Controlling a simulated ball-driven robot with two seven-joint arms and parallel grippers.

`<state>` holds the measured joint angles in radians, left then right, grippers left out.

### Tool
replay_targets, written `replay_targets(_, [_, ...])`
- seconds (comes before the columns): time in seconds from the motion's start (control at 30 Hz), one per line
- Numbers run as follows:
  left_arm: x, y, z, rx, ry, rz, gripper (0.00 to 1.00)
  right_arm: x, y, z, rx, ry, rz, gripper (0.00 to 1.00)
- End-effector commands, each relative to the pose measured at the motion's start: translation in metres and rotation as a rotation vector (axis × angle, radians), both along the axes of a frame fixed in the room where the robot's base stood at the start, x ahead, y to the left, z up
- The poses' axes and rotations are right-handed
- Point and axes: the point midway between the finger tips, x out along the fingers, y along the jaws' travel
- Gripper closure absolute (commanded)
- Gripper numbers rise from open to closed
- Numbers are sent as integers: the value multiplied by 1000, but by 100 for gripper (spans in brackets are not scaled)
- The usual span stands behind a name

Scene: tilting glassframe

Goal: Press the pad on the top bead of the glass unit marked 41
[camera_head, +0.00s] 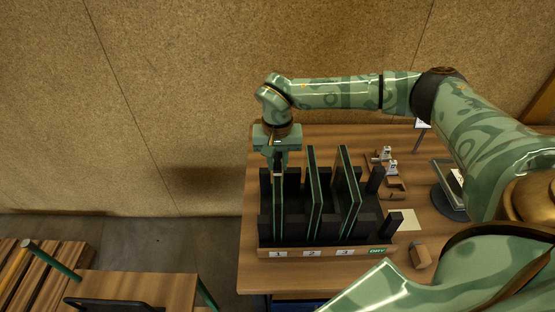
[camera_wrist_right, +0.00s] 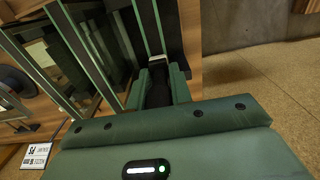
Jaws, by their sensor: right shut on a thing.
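Three thin upright glass units with dark green edges stand in a black slotted rack (camera_head: 298,238): a left one (camera_head: 279,212), a middle one (camera_head: 315,190) and a right one (camera_head: 348,188). I cannot read the number 41 on any of them. My right gripper (camera_head: 278,176) points down at the top of the left unit. In the right wrist view, its fingers (camera_wrist_right: 159,82) are shut on a small dark piece with a pale end (camera_wrist_right: 157,62). I cannot tell whether this piece touches the glass unit. My left gripper is not in view.
A slatted bench (camera_head: 40,280) stands left.

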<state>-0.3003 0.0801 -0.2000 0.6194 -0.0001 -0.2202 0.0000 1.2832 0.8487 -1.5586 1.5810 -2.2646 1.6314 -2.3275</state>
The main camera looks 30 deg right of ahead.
Motion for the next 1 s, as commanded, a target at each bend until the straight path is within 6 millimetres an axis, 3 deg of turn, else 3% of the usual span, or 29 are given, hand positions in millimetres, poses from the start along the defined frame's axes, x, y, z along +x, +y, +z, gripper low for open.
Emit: replay_targets(1.0, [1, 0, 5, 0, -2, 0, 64, -1, 0, -1, 0, 2, 0, 100])
